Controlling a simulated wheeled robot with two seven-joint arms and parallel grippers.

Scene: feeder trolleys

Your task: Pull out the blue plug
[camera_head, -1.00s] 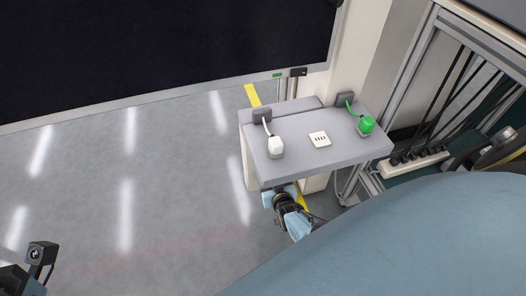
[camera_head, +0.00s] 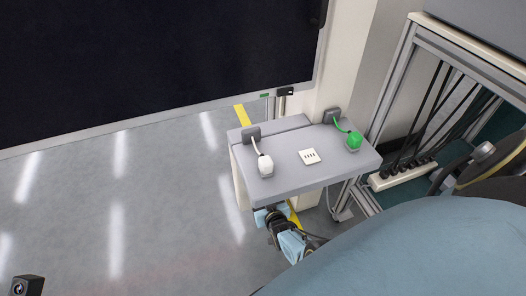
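On the shelf are a white plug (camera_head: 266,166) at the left and a green plug (camera_head: 354,141) at the right.
A white socket plate (camera_head: 310,156) lies between the white and green plugs. A metal frame (camera_head: 391,92) with black cables stands at the right. A large dark panel (camera_head: 150,60) fills the upper left. The grey floor (camera_head: 70,215) at the left is clear.

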